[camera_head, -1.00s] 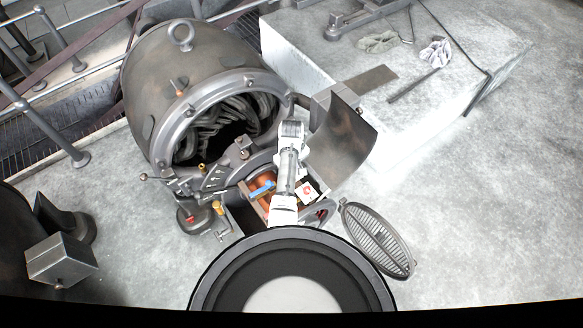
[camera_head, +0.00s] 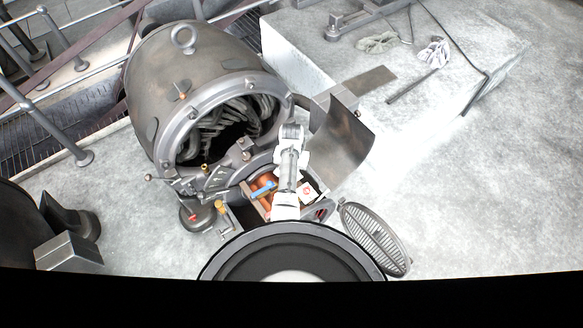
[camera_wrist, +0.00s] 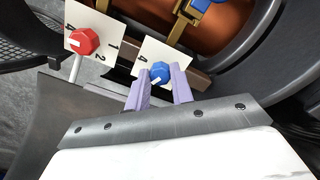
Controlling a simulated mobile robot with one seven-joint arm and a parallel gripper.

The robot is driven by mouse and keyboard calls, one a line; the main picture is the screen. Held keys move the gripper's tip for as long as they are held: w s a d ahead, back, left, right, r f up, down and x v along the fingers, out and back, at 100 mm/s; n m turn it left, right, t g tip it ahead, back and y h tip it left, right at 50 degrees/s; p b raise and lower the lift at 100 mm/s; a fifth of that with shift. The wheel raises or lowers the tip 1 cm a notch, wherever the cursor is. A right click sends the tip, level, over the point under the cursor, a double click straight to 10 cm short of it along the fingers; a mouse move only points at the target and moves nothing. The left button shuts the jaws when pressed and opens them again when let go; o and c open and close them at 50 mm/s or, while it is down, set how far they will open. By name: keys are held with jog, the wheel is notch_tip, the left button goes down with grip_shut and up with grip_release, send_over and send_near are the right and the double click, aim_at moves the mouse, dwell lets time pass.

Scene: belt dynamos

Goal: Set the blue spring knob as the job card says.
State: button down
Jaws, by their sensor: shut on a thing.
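The blue spring knob (camera_wrist: 160,72) sits on a small white dial plate (camera_wrist: 145,53) in the wrist view. A "4" shows at the plate's left; its other marks are hidden. A white line on the knob points to the lower left. My gripper (camera_wrist: 161,83) has its two purple fingers shut on the knob, one on each side. In the head view my arm hides the blue knob. A red knob (camera_wrist: 84,41) is on a second white plate (camera_wrist: 101,27) to the left, with 4, 1 and 2 showing. No job card is readable in these frames.
The dynamo (camera_head: 160,80) stands open behind my arm, with copper winding (camera_wrist: 215,30) and a blue-ended brass part (camera_wrist: 203,5) close to the knob. A curved metal cover (camera_head: 345,145) is to the right. A slotted oval grille (camera_head: 375,237) is at the lower right.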

jog(key=m+p, duration=0.1)
jog(key=m, duration=0.5)
jog(key=shift+w+r+m, duration=0.1)
jog(key=shift+m, duration=0.2)
jog(key=m+p, duration=0.1)
jog(key=m, duration=0.5)
jog(key=shift+m, duration=0.4)
jog(key=c, duration=1.2)
grip_release()
notch_tip(320, 180, up, 14)
jog(key=b, duration=0.1)
jog(key=shift+b, duration=0.3)
